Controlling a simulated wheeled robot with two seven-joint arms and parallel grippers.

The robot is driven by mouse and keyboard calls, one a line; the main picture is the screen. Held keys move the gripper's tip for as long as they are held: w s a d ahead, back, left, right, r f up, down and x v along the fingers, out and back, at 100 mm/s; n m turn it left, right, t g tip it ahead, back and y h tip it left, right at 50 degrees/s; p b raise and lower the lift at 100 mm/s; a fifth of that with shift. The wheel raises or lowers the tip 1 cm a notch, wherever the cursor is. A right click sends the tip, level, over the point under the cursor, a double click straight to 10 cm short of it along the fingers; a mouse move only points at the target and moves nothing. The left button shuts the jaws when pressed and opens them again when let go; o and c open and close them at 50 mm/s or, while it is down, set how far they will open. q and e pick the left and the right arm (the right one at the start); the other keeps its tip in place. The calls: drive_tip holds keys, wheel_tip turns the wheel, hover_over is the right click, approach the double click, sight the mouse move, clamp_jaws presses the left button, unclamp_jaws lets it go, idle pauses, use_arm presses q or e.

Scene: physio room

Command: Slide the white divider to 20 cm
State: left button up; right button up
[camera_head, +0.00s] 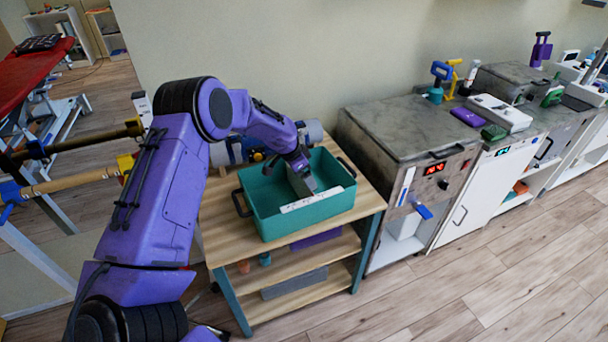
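A green bin (332,213) stands on the top of a small wooden cart, with black handles at its ends. A pale divider (302,182) stands upright inside it, crosswise, near the middle. A white strip with small marks, like a scale (312,199), runs along the bin's front inner side; I cannot read its numbers. My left arm reaches over from the left, and my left gripper (299,166) points down into the bin at the divider's top edge. Its fingers are dark and small, so I cannot tell whether they grip the divider. My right gripper is not in view.
The wooden cart (227,222) has lower shelves with a purple and a grey item. A blue and grey roll-like object (310,132) lies behind the bin. A grey-topped cabinet (408,127) with a red display stands close at right. Parallel bars are at left.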

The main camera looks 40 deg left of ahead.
use_arm(q)
drive_tip(key=b+v, duration=0.2)
drive_tip(key=v, duration=0.8)
drive_tip(key=shift+s+r, duration=0.2)
drive_tip(key=shift+a+r, duration=0.1)
